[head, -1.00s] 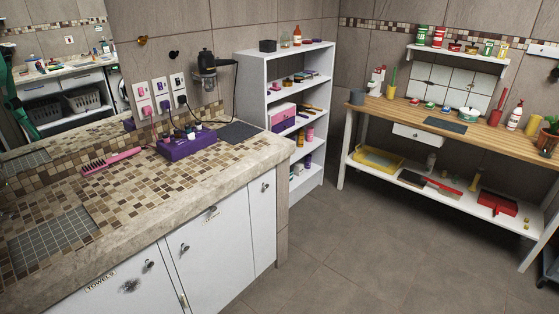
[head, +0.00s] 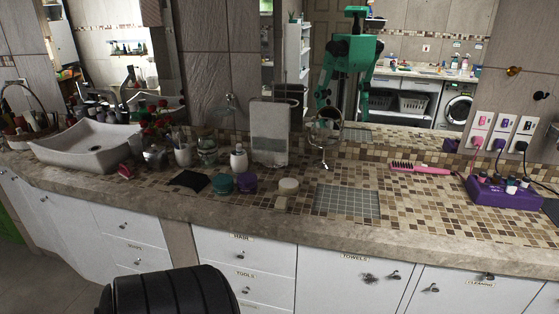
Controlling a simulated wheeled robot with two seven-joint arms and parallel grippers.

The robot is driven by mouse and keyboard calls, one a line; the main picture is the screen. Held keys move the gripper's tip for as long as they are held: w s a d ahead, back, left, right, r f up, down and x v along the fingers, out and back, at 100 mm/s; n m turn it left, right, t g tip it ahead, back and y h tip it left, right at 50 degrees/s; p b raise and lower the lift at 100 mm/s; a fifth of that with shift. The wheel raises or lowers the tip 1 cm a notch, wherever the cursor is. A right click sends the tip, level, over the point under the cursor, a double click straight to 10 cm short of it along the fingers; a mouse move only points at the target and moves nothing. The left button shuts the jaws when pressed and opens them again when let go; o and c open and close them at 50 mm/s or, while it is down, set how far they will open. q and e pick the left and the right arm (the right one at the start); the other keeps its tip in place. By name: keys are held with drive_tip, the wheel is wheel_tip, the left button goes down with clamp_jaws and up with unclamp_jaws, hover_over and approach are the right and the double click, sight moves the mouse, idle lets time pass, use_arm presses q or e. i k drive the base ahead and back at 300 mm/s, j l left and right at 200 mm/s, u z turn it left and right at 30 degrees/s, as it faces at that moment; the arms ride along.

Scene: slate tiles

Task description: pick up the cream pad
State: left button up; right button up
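Two small cream things lie on the mosaic counter in the middle of the head view. One is a round, low cream piece (head: 289,186), right of the teal and purple round jars. The other is a smaller, squarish cream-beige piece (head: 281,203) just in front of it, near the counter's front edge. I cannot tell for certain which is the cream pad. Neither of my grippers shows directly in this view. A green robot, seemingly my reflection, stands in the mirror.
A teal jar (head: 222,183), a purple jar (head: 247,182) and a black pad (head: 189,181) lie to the left. A grey gridded mat (head: 347,201) is to the right, with a round stand mirror (head: 324,134) behind. A dark ribbed object (head: 170,292) stands below the counter.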

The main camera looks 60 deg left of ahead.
sight(281, 205)
drive_tip(key=u, duration=1.9)
